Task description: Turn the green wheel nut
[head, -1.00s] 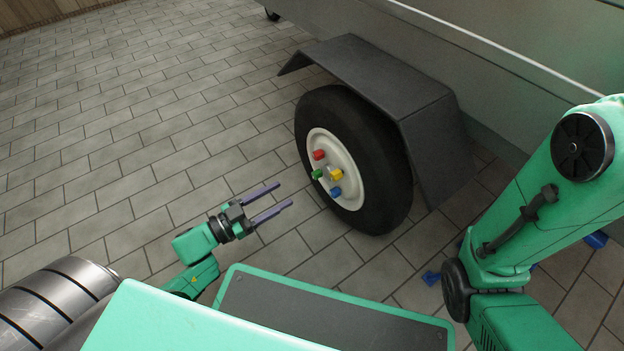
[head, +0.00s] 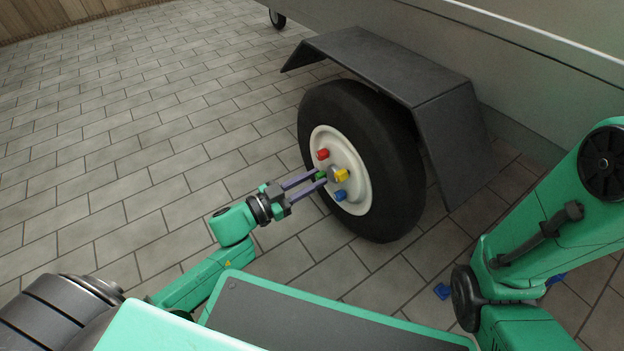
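The green wheel nut (head: 321,175) is on the left side of the hub of the white wheel rim (head: 360,190). It is small and partly hidden by my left gripper's fingers. My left gripper (head: 322,177) reaches in from the left, with its two purple fingertips at the hub, one on either side of the green nut. A narrow gap shows between the fingers; whether they press on the nut is too small to tell. A red nut (head: 323,154), a yellow nut (head: 341,175) and a blue nut (head: 340,195) sit close around it. My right gripper is out of view.
The black tyre (head: 398,190) stands under a dark grey mudguard (head: 390,65) on a grey trailer body (head: 530,70). A blue object (head: 442,291) lies on the paving beside my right arm. The paving (head: 130,150) left of the wheel is clear.

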